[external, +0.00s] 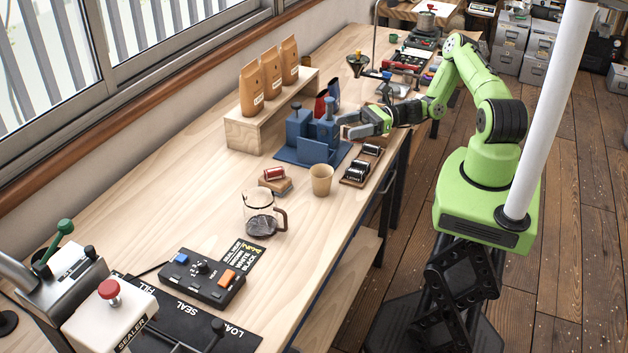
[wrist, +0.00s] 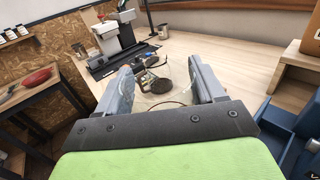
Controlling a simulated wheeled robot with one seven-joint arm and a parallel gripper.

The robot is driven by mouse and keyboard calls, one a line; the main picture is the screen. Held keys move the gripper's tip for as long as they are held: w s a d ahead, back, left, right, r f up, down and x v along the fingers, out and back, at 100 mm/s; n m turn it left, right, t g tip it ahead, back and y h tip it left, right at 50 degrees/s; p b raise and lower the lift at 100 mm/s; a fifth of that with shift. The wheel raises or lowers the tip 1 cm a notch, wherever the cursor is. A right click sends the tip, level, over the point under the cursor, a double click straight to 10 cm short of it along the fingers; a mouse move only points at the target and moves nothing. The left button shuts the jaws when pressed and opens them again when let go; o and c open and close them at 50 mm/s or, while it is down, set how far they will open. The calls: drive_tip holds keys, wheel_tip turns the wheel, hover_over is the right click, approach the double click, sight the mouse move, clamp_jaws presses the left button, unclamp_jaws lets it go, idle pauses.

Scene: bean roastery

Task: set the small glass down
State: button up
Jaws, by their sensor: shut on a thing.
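My gripper (external: 352,125) is over the far right part of the workbench, close to the blue block-like stand. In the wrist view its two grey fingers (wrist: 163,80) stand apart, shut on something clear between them. A faint curved rim of the small glass (wrist: 168,103) shows there; most of it is see-through and hard to make out. In the external view I cannot make out the glass at the fingers. I cannot tell whether its bottom touches anything.
The blue stand (external: 313,151) is beside my gripper. Brown bags stand on a wooden riser (external: 243,133). Bench is bare left of the carafe.

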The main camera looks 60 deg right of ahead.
drive_tip(key=w+d+f+m+t+h+b, duration=0.1)
drive_tip(key=d+f+m+t+h+b, duration=0.3)
drive_tip(key=d+h, duration=0.35)
drive_tip(key=w+d+f+m+t+h+b, duration=0.15)
drive_tip(key=d+f+m+h+b, duration=0.25)
drive_tip(key=d+m+h+b, duration=0.4)
drive_tip(key=shift+n+t+y, duration=0.35)
drive_tip(key=shift+n+t, duration=0.1)
drive_tip(key=shift+n, duration=0.15)
drive_tip(key=f, duration=0.3)
drive_tip(key=d+f, duration=0.1)
drive_tip(key=f, duration=0.2)
drive_tip(key=f+b, duration=0.1)
drive_tip(key=f, duration=0.3)
drive_tip(key=shift+s+d, duration=0.25)
drive_tip(key=o, duration=1.1)
